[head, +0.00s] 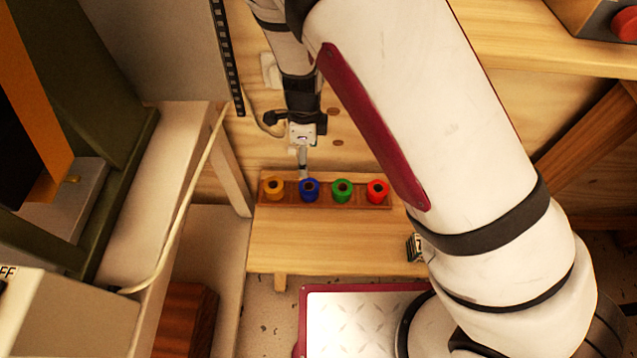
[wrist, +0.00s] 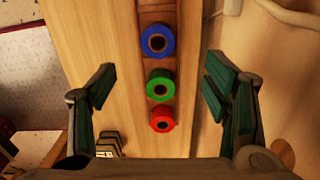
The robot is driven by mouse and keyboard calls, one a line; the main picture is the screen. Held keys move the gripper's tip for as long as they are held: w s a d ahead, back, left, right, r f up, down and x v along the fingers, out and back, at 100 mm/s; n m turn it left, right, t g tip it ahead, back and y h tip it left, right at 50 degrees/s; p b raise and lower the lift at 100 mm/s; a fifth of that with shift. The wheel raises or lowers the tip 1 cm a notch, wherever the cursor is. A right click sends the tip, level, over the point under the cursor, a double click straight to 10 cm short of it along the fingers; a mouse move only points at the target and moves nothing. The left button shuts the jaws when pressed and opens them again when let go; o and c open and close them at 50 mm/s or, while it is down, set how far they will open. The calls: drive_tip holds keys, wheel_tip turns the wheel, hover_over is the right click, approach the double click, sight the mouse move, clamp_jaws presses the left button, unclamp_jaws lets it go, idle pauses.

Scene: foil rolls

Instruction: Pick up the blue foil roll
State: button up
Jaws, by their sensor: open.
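The blue foil roll (head: 309,189) sits in a wooden rack (head: 290,204) on a low wooden table, between a yellow roll (head: 273,187) and a green roll (head: 342,189). In the wrist view the blue roll (wrist: 158,41) is at the top middle, its dark centre hole facing the camera. My gripper (head: 303,172) shows just behind the blue roll in the head view. In the wrist view its two fingers (wrist: 159,88) are wide apart and empty, one on each side of the row, apart from the rolls.
A red roll (head: 377,191) stands at the right end of the rack. A small black-and-white item (head: 415,247) is at the table's right. A bare stretch of the wooden table (head: 330,245) lies in front of the rack. A white bench (head: 160,190) stands to the left.

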drive_tip(key=b, duration=0.3)
approach(309, 186)
drive_tip(key=f, duration=0.5)
drive_tip(key=shift+w+a+f, duration=0.1)
drive_tip(key=shift+w+f, duration=0.05)
drive_tip(key=shift+w, duration=0.2)
drive_tip(key=shift+s+f+b, duration=0.2)
drive_tip(key=shift+f+b, duration=0.4)
drive_tip(key=shift+f, duration=0.9)
drive_tip(key=shift+s+f+b, duration=0.15)
drive_tip(key=shift+f+b, duration=0.4)
drive_tip(key=shift+f, duration=0.95)
drive_tip(key=c, duration=1.3)
drive_tip(key=shift+r, duration=0.1)
